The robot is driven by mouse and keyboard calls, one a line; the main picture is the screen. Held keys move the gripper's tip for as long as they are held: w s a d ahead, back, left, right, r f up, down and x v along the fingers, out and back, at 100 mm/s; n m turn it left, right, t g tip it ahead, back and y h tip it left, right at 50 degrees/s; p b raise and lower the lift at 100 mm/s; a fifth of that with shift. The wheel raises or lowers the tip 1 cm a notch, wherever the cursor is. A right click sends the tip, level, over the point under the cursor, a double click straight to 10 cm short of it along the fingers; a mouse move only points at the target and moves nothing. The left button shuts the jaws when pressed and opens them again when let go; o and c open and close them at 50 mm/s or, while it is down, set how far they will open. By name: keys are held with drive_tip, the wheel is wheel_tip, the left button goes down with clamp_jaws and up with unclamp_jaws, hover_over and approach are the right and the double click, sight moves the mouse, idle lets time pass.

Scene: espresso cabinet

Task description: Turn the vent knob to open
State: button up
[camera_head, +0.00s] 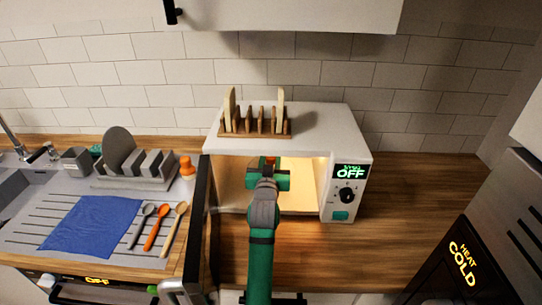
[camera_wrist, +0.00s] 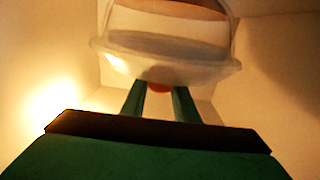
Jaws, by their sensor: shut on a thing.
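The white microwave (camera_head: 350,140) stands on the wooden counter with its dark door (camera_head: 199,215) swung open to the left and its inside lit. My gripper (camera_head: 270,172) reaches into it. In the wrist view, the fingertips of my gripper (camera_wrist: 160,90) are shut on a small red-orange knob (camera_wrist: 160,87), taken to be the vent knob. The knob is at the lower rim of a clear domed cover (camera_wrist: 170,45) and is mostly hidden between the fingers. An orange spot shows by my gripper in the head view. The knob's turn angle cannot be read.
A wooden rack (camera_head: 255,133) with upright slices stands on the microwave. The display (camera_head: 350,172) reads OFF above a black dial (camera_head: 347,195). The cavity walls are close around my gripper. Left are a dish rack (camera_head: 135,180), blue cloth (camera_head: 92,222) and spoons. The right counter is clear.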

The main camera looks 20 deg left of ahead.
drive_tip(key=shift+f+m+h, duration=0.2)
drive_tip(key=shift+m+h, duration=0.5)
drive_tip(key=shift+h, duration=0.4)
drive_tip(key=shift+w+d+t, duration=0.1)
drive_tip(key=shift+d+t, duration=0.05)
drive_tip(key=shift+t, duration=0.15)
drive_tip(key=o, duration=1)
drive_tip(key=shift+r, duration=0.1)
drive_tip(key=shift+o, duration=0.2)
drive_tip(key=s+d, duration=0.1)
drive_tip(key=s, duration=1)
drive_tip(key=shift+w, duration=0.1)
